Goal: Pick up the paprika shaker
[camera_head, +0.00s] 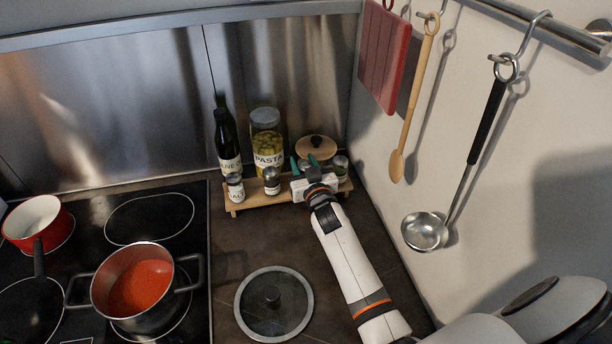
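My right gripper (304,163) reaches over the right part of a small wooden rack (258,203), its green fingertips spread apart. Its white body hides part of the rack, and I cannot tell what stands directly behind it. A small jar (341,165) stands just right of the gripper; its label cannot be read. Left of the gripper are a dark-topped shaker (271,181) and a shaker labelled as salt (235,187). No paprika label can be read, so I cannot tell which one is the paprika shaker. My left gripper is not in view.
An olive oil bottle (227,145) and a pasta jar (267,142) stand at the back of the rack. A wooden-lidded container (316,148) is behind the gripper. A glass lid (273,304) lies on the counter; a red-filled pot (140,283) is left. A ladle (425,231) hangs right.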

